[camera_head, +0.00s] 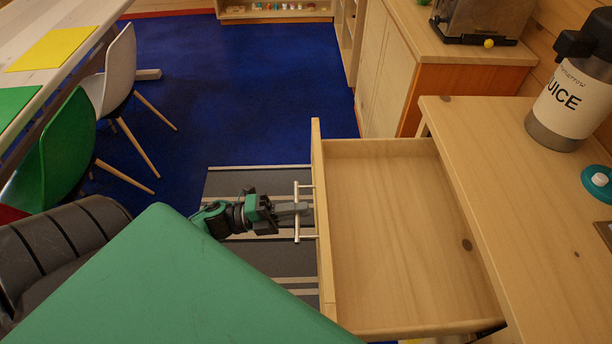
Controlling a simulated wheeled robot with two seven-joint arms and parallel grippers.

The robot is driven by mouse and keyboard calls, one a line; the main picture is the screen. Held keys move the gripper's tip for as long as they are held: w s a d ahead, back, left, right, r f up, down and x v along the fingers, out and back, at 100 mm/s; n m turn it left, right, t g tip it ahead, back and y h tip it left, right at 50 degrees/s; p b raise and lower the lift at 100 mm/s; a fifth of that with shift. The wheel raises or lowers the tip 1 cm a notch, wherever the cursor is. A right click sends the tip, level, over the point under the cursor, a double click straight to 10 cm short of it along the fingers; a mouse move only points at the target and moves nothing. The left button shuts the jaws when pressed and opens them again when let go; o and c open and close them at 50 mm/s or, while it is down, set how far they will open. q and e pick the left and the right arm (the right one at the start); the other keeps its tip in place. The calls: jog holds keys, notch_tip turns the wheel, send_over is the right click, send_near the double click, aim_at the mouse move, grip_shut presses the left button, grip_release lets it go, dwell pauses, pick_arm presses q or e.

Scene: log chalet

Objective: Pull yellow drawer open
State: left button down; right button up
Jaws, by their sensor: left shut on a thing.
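A pale yellow wooden drawer (395,240) is pulled far out of the cabinet (530,220) at the right. Its inside is empty. The drawer's metal bar handle (297,232) stands on its front panel, facing left. My left gripper (300,212) is at the handle, its fingers shut on the bar. The green and black wrist extends left from it. My right gripper is not in view.
A juice dispenser (570,100) and a teal round object (598,183) stand on the cabinet top. A toaster-like appliance (485,18) sits on the counter behind. Chairs (68,145) and a table (75,20) are at the left. Blue carpet (240,90) is clear.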

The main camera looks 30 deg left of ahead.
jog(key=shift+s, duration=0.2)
pick_arm(q)
jog(key=c, duration=1.7)
grip_release()
jog(key=shift+o, duration=0.4)
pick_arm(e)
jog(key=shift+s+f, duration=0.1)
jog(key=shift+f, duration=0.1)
pick_arm(q)
jog(key=shift+a, duration=0.1)
